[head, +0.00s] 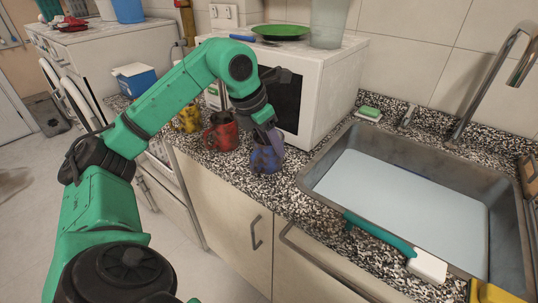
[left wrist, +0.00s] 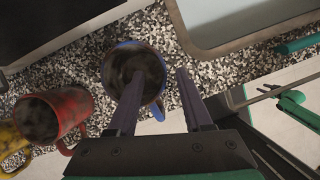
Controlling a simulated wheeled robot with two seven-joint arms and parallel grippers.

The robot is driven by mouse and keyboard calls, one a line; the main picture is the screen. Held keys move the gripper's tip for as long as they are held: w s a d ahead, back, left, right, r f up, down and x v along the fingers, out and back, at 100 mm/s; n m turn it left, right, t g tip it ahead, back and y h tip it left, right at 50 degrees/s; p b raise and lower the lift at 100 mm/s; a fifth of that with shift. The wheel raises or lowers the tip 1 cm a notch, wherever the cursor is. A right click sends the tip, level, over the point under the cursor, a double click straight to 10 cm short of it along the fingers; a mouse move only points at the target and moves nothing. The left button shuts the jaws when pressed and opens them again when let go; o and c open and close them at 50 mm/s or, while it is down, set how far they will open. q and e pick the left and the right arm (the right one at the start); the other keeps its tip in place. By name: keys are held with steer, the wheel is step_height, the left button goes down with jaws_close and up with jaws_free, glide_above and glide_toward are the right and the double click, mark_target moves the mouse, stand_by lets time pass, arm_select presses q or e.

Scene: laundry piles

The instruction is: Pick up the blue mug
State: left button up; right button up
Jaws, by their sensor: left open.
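The blue mug (head: 266,158) stands upright on the speckled counter in front of the microwave, its surface blotched with dark stains. In the left wrist view the blue mug (left wrist: 124,62) is seen from above, with its handle toward the lower right. My left gripper (head: 271,138) is open at the mug's rim. In the left wrist view, one finger of my left gripper (left wrist: 160,75) overlaps the mug's opening and the other is beyond its right side. I cannot tell how deep the fingers reach.
A red mug (head: 221,131) and a yellow mug (head: 188,118) stand left of the blue one. The white microwave (head: 322,92) is close behind. The metal sink (head: 316,172) is to the right, with a green-handled brush (head: 380,236) at its front edge.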

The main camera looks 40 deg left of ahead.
mark_target(275, 171)
arm_select(q)
steer(key=x, duration=0.3)
steer(key=shift+s+d, duration=0.1)
steer(key=shift+s, duration=0.15)
steer(key=shift+w+f, duration=0.2)
jaws_close()
steer(key=shift+s, duration=0.1)
stand_by(0.8)
